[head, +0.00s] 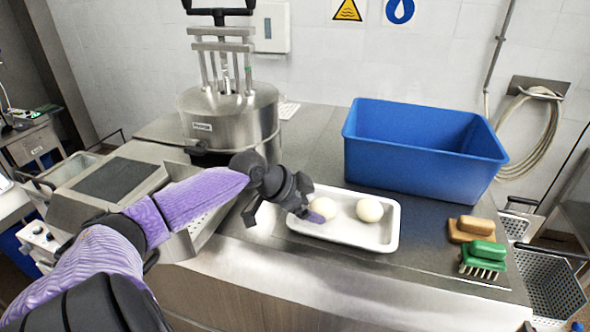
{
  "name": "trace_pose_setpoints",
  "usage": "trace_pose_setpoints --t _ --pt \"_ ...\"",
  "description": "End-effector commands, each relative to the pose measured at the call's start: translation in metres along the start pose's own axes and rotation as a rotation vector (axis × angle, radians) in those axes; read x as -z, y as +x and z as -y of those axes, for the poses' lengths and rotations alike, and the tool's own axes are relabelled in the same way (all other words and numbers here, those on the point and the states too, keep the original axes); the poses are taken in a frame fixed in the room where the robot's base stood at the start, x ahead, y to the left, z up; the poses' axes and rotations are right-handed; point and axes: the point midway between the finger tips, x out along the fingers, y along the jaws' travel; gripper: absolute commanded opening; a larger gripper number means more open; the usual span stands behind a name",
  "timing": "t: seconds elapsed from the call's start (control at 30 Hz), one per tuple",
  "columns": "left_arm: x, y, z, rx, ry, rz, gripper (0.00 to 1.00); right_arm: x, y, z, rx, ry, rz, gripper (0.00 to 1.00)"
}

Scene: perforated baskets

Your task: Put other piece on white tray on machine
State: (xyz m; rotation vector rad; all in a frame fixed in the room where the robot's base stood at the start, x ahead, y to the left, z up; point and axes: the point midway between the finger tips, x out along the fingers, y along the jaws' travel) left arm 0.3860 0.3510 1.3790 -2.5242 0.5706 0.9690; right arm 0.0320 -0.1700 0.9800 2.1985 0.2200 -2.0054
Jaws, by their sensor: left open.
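The white tray (343,235) lies on the steel counter, with two pale round pieces in it. The left piece (323,207) is partly covered by a fingertip of my left gripper. The right piece (369,210) lies apart from it, clear of the gripper. My left gripper (283,217) is open at the tray's left end. One finger reaches over the tray at the left piece and the other is outside the tray's left edge. I cannot tell whether the finger touches the piece. The steel machine (230,118) with a round drum and upright rods stands behind my left arm. My right gripper is out of view.
A large blue bin (420,155) stands behind the tray. A brown brush (471,228) and a green brush (484,257) lie to the tray's right. Perforated baskets (548,285) are at the far right, beyond the counter's edge. The counter in front of the tray is bare.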

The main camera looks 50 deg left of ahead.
Motion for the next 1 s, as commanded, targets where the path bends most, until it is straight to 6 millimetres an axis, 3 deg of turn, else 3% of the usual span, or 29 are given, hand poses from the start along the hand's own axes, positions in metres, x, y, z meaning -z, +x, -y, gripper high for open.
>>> trace_pose_setpoints --t 0.5,1.0 --pt "0.002 -0.088 -0.001 -0.005 0.0 -0.002 1.0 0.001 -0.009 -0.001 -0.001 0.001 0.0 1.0" --pt "0.001 -0.094 0.0 -0.003 0.001 0.001 1.0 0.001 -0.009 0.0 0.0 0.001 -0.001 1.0"
